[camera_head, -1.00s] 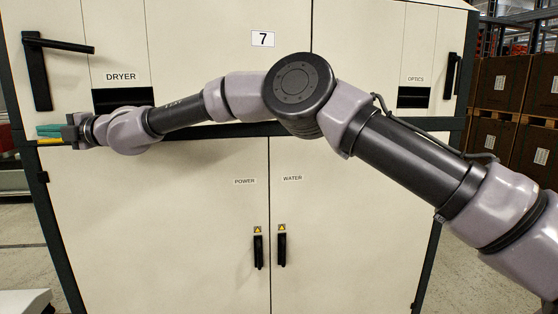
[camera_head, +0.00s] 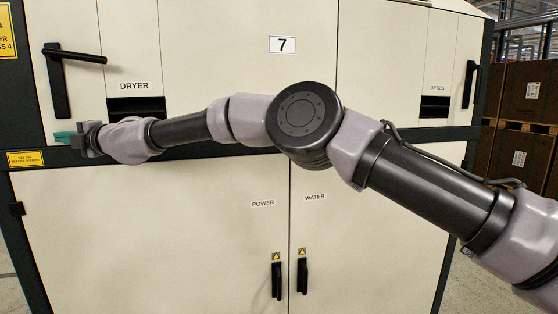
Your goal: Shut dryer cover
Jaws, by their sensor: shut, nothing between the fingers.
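The dryer cover is not clearly told apart; the panel labelled DRYER (camera_head: 134,86) is at the upper left of the cabinet, with a dark rectangular opening (camera_head: 136,105) below the label. A black L-shaped handle (camera_head: 60,85) is on the panel left of it. My gripper (camera_head: 62,138) is at the far left end of my arm, below that handle and left of the opening, near the dark strip across the cabinet. Its greenish fingers are shut and empty, pointing left. My wrist covers the area just below the opening.
Lower doors labelled POWER (camera_head: 263,204) and WATER (camera_head: 315,197) have black handles. An OPTICS panel (camera_head: 438,88) with a dark slot is at the right. Shelves with brown boxes (camera_head: 526,90) stand beyond the cabinet's right side. My arm crosses the cabinet's middle.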

